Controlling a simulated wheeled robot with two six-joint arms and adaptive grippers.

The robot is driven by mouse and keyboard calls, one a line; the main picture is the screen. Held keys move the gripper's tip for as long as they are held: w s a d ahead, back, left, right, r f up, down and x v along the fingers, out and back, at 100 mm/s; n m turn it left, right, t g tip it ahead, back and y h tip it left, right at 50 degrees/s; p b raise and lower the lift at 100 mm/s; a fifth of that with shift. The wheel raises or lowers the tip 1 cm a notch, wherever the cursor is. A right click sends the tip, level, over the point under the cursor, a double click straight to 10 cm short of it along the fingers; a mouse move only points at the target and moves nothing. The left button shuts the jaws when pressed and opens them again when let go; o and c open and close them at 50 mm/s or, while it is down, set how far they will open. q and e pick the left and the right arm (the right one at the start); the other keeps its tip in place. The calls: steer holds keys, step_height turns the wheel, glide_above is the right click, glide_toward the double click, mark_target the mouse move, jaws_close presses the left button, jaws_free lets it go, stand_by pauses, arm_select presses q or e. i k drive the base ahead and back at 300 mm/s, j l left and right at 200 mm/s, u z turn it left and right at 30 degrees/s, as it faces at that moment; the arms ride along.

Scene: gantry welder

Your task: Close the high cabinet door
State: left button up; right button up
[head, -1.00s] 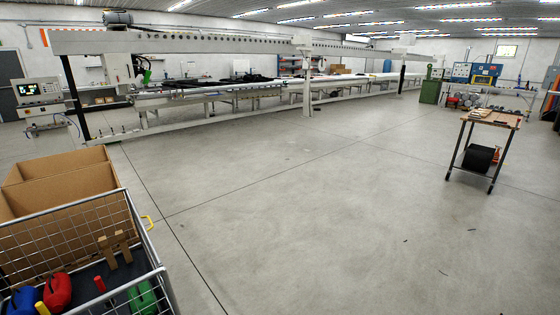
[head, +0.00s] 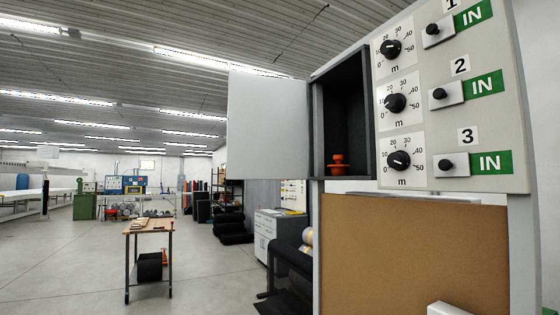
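The high cabinet (head: 342,80) stands at the right of the head view, with a dark interior. Its pale grey door (head: 267,125) is swung wide open to the left, hinged at the cabinet's left front edge. An orange knob-shaped object (head: 338,163) sits on the cabinet's floor. Neither of my grippers shows in the head view, so nothing is seen touching the door.
A panel (head: 450,110) with several dials and switches is right of the cabinet. A brown board (head: 413,252) is below. A small wheeled table (head: 148,228) stands on open floor at left. Grey drawers (head: 275,235) and dark rolls stand behind the door.

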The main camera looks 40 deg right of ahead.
mark_target(267, 135)
steer(key=i+l+z, duration=0.25)
steer(key=i, duration=0.55)
steer(key=i+j+z, duration=0.1)
steer(key=i+z, duration=0.15)
steer(key=i, duration=0.5)
steer(key=i+j, duration=0.1)
steer(key=i, duration=0.6)
steer(key=i+j, duration=0.1)
steer(key=i, duration=0.6)
steer(key=z, duration=3.55)
